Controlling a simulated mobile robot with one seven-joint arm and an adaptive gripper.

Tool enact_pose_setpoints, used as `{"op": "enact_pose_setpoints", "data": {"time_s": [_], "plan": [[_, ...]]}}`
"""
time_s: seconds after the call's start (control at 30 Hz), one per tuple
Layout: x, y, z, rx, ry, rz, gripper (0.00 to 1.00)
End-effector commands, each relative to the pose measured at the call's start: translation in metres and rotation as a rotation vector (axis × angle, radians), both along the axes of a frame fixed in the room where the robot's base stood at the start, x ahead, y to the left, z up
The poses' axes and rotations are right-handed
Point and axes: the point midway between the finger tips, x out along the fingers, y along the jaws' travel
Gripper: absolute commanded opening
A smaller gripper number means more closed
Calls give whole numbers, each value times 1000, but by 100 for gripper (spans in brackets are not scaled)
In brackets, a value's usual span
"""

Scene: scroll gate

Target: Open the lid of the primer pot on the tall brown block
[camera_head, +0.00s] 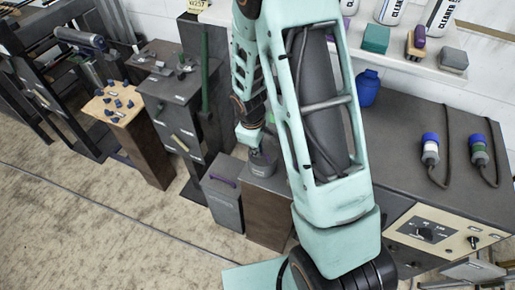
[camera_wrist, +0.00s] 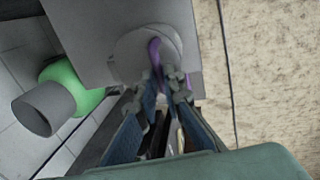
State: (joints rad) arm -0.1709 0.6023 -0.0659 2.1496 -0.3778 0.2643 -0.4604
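The primer pot (camera_head: 262,164) is a grey round pot on top of the tall brown block (camera_head: 268,215) in the head view. In the wrist view its pale round lid (camera_wrist: 135,48) has a purple handle (camera_wrist: 155,52). My gripper (camera_wrist: 170,77) points at the lid, its fingertips at the near end of the handle. The fingertips look close together; whether they touch or pinch the handle is unclear.
A grey box (camera_head: 222,200) with a purple handle stands left of the brown block. A grey cabinet (camera_head: 180,100) with a green post is farther left. A grey bench (camera_head: 450,120) with plugs lies right. Open floor (camera_head: 120,225) lies at front left.

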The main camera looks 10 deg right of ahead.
Motion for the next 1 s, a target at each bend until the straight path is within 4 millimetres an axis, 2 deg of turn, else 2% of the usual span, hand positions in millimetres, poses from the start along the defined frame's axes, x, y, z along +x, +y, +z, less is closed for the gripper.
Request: {"op": "enact_pose_setpoints", "data": {"time_s": [0.53, 0.77, 1.0], "plan": [[2, -2, 3, 0, -2, -1, 0], [10, -7, 15, 0, -4, -2, 0], [26, -20, 30, -1, -7, -5, 0]]}}
